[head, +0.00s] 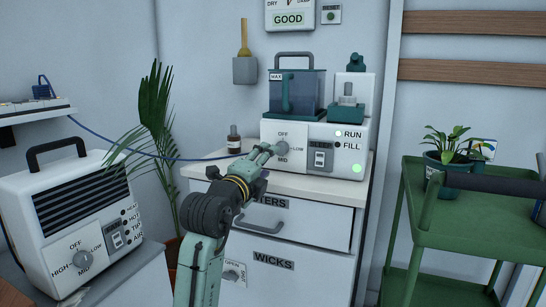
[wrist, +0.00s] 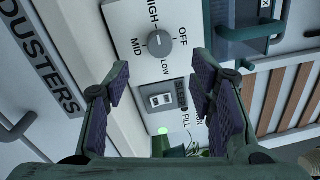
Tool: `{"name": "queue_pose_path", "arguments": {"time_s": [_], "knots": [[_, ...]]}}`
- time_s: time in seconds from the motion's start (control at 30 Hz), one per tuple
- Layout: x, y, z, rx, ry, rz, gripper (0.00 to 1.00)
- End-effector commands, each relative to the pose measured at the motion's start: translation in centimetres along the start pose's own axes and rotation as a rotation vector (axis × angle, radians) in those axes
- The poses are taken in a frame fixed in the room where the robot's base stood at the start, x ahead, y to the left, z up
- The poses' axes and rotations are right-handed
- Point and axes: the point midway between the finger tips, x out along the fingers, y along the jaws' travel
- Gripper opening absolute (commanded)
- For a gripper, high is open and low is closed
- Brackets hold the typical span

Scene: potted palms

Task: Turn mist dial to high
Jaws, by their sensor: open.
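The mist dial (wrist: 159,42) is a round grey knob on the front of the white mister (head: 315,140), with OFF, LOW, MID and HIGH printed around it. Its pointer setting is too small to tell. My gripper (wrist: 160,76) is open and empty, with its two dark-padded fingers spread wide. The dial shows beyond the gap between the fingertips, apart from them. In the head view my gripper (head: 268,152) reaches up to the mister's front and hides the HIGH label and part of the dial.
A rocker switch (wrist: 163,100) sits beside the dial, near the RUN and FILL lights. A brown dropper bottle (head: 234,139) stands left of the mister on the cabinet top (head: 300,184). A heater (head: 75,220) with a similar dial, a palm (head: 150,130) and a green cart (head: 470,210) flank it.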

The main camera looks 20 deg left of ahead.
Motion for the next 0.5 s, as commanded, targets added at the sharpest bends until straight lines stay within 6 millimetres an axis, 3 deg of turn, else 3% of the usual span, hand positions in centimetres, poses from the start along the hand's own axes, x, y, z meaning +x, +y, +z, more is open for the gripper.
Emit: {"name": "queue_pose_path", "arguments": {"time_s": [0.2, 0.5], "knots": [[-2.8, 0.0, 0.0, 0.001, 0.0, -0.001, 0.5], [-3.4, 0.0, 0.0, 0.0, 0.0, 0.0, 0.5]]}}
